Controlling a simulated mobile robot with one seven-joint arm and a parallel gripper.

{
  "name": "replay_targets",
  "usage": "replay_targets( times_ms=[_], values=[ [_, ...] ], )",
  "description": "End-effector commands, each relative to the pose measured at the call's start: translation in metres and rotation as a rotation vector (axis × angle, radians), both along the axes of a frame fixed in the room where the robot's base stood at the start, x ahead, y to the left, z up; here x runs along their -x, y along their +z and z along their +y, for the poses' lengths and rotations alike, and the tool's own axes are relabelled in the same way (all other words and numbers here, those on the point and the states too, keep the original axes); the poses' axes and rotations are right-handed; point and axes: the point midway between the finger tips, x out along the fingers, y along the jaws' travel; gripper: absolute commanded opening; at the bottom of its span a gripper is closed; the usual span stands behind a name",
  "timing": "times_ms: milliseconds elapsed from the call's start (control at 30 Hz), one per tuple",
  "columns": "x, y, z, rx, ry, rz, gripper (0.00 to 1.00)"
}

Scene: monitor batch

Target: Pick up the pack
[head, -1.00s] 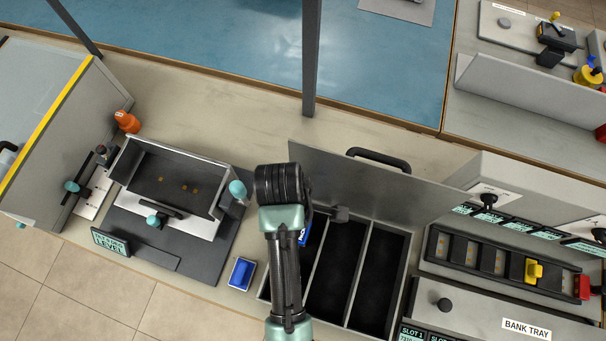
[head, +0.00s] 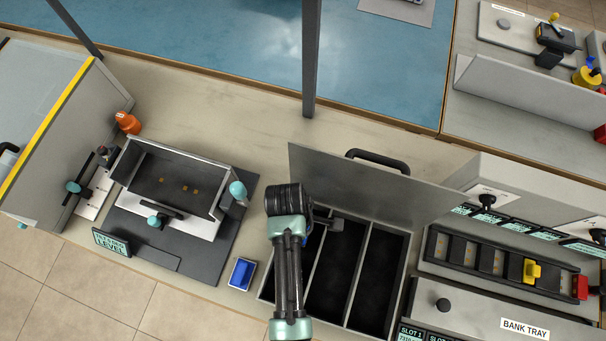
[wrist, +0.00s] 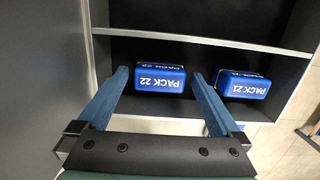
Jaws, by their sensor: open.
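My gripper (wrist: 159,74) is open and empty. Its two blue fingers point into the compartment, one to each side of PACK 22, and the right finger comes between the two packs. I cannot tell how far above the pack the fingertips are. In the head view, my arm hides both packs.
The divided box (head: 381,285) has dark compartments and a raised grey lid (head: 350,178) behind my arm. Thin dividers edge the packs' compartment. A small blue-topped block (head: 242,273) sits on the bench to the left. A grey fixture (head: 185,260) stands farther left.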

Motion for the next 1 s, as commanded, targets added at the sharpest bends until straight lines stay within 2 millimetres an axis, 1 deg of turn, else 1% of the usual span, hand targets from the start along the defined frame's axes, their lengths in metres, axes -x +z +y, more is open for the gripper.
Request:
replay_targets(
  times_ms=[33, 67, 100, 267, 400, 500, 767, 867, 1000],
  values=[
    [0.0, 0.0, 0.0, 0.0, 0.0, 0.0, 0.95],
    [0.0, 0.0, 0.0, 0.0, 0.0, 0.0, 0.89],
    [0.0, 0.0, 0.0, 0.0, 0.0, 0.0, 0.82],
    [0.0, 0.0, 0.0, 0.0, 0.0, 0.0, 0.53],
    [0.0, 0.0, 0.0, 0.0, 0.0, 0.0, 0.28],
    [0.0, 0.001, 0.0, 0.0, 0.0, -0.001, 0.13],
    [-0.001, 0.004, 0.0, 0.001, 0.0, -0.002, 0.12],
    [-0.001, 0.014, 0.0, 0.0, 0.0, -0.003, 0.12],
    [-0.002, 0.039, 0.0, 0.001, 0.0, -0.005, 0.12]
  ],
)
